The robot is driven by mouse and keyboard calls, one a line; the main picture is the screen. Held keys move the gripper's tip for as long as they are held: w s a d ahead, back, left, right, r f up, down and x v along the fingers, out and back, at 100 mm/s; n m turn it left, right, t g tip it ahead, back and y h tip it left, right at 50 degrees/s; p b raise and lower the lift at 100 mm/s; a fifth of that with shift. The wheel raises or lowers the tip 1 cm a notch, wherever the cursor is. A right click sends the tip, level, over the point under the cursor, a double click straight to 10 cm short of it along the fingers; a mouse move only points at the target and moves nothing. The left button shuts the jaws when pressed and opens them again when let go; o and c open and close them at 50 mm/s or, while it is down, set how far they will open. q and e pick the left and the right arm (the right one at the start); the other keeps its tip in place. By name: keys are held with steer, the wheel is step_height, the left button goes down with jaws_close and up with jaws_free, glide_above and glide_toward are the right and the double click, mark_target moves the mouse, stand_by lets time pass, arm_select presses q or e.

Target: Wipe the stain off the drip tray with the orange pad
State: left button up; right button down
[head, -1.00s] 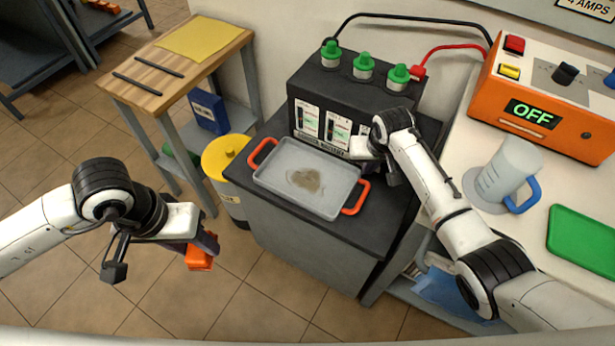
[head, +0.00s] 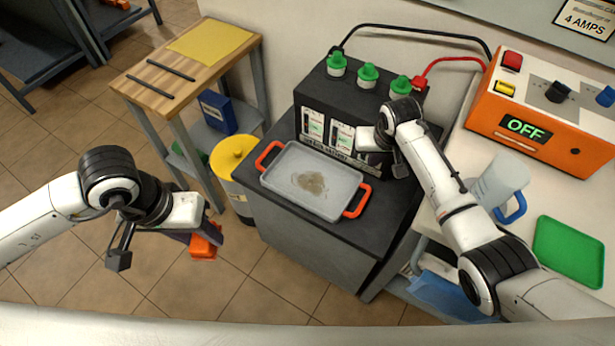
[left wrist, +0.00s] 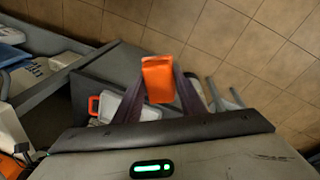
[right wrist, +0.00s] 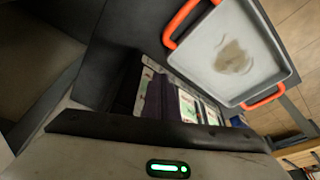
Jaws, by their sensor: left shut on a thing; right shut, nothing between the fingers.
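The drip tray (head: 278,187) is pale grey with orange handles and lies on the dark cabinet top. A brownish stain (head: 311,182) is near the middle of its floor; it also shows in the right wrist view (right wrist: 233,57). My left gripper (head: 213,237) is shut on the orange pad (head: 203,248), held in the air left of and nearer than the tray. The pad also shows between the fingers in the left wrist view (left wrist: 157,78). My right gripper (right wrist: 150,92) is shut and empty beside the tray's far right corner, in front of the battery; its fingertips are partly hidden in the head view.
A black battery (head: 345,100) with green caps stands right behind the tray. A charger (head: 540,110) reading OFF, a jug (head: 497,188) and a green tray (head: 570,250) are on the right counter. A yellow-lidded drum (head: 232,152) and wooden bench (head: 185,70) stand left.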

arm_select(q)
steer(key=shift+f, duration=0.1)
arm_select(e)
steer(key=v, duration=1.2)
